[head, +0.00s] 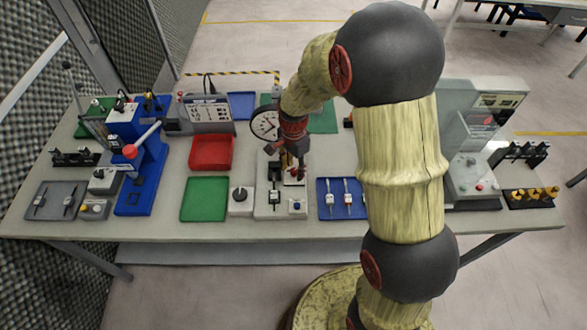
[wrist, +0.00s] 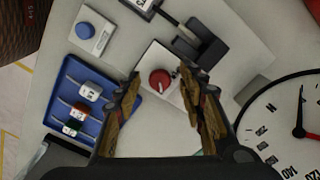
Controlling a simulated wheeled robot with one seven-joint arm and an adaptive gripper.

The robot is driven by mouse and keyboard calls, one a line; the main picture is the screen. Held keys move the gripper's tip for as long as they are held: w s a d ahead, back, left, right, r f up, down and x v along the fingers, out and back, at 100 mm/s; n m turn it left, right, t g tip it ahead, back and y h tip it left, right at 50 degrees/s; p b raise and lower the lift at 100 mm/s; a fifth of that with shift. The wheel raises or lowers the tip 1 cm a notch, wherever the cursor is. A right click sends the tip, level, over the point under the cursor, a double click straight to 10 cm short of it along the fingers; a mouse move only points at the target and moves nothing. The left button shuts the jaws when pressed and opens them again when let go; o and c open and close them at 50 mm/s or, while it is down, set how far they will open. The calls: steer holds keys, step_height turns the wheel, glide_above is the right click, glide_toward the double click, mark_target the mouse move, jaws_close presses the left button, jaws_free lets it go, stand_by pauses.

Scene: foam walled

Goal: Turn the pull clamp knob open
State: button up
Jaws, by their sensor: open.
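A round red knob (wrist: 159,83) with a white pointer mark sits on a light square plate on the pale fixture in the wrist view. I take it as the pull clamp knob; in the head view it is mostly hidden by my gripper. My gripper (wrist: 161,75) is open, its two fingers on either side of the knob in the picture. I cannot tell whether they touch it. In the head view my gripper (head: 291,160) points down over the fixture (head: 265,212). A black clamp block (wrist: 205,45) with a rod stands beside the knob.
A blue knob (head: 297,206) is on the fixture's front corner. A blue tray (head: 324,212) with small labelled tools lies right of it. A round dial (head: 264,124) stands behind. A grey box with a dark knob (head: 240,198), green tray (head: 205,198) and red bin (head: 211,152) are left.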

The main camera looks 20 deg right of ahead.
steer(key=shift+c, duration=1.1)
steer(key=c, duration=0.8)
jaws_close()
